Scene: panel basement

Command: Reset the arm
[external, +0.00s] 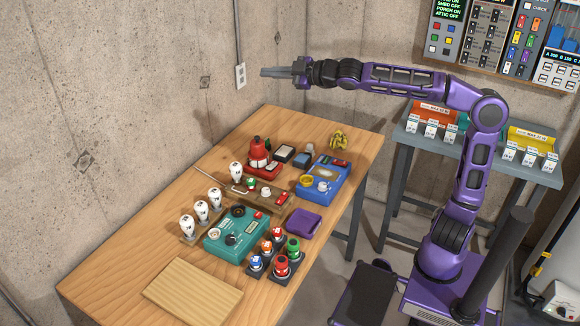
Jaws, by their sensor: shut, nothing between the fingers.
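My purple arm reaches leftward across the back of the scene, raised well above the wooden table (140,255). My gripper (265,72) is at the arm's left end, pointing left toward the concrete wall. Its grey fingers are together and hold nothing. It touches none of the items on the table.
The table holds a teal device (240,232), a blue device (322,182), a red device (258,155), a purple tray (303,224), several bulbs and a bare wooden board (192,293). A wall outlet (240,76) is near my gripper. A grey side table (480,155) stands right.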

